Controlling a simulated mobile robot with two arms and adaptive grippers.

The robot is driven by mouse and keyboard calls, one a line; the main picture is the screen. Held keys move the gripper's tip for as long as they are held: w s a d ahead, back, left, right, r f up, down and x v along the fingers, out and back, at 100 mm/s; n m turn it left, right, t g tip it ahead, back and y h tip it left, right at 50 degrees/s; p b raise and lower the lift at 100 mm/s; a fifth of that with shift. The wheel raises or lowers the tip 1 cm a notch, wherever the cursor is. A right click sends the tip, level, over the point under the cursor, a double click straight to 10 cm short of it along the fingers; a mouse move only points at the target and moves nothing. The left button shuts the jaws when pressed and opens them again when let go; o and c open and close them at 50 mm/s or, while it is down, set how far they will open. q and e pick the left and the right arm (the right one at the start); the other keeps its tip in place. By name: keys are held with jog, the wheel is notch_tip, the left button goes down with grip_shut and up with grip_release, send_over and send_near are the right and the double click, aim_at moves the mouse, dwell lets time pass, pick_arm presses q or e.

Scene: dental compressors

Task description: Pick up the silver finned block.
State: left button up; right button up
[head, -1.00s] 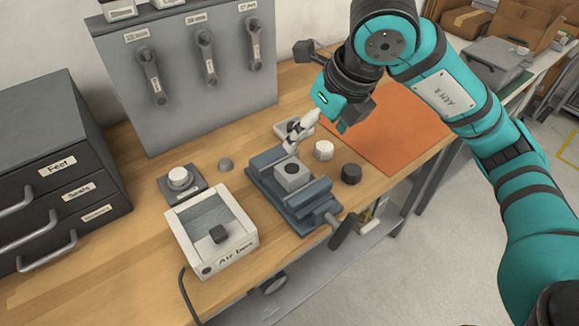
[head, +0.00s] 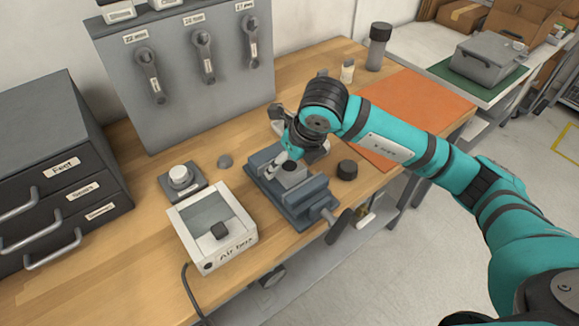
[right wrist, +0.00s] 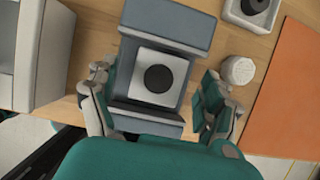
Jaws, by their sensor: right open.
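The silver block (head: 296,180), with a round dark spot on top, sits between the jaws of the blue-grey vise (head: 312,205). In the right wrist view the block (right wrist: 145,55) shows from above as a pale square; I cannot make out its fins. My right gripper (head: 286,158) is low over the vise in the head view and partly hides the block. In the right wrist view its fingers (right wrist: 157,80) are spread apart, one on each side of the block, with gaps between. It holds nothing. My left gripper is not in view.
A white box labelled as an air item (head: 233,257) and a knobbed grey unit (head: 182,183) stand left of the vise. A black knob (head: 347,169) lies to its right. A white cap (right wrist: 238,70) is near the right finger. An orange mat (head: 425,105) lies farther right.

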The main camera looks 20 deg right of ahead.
jog(key=shift+x, duration=1.1)
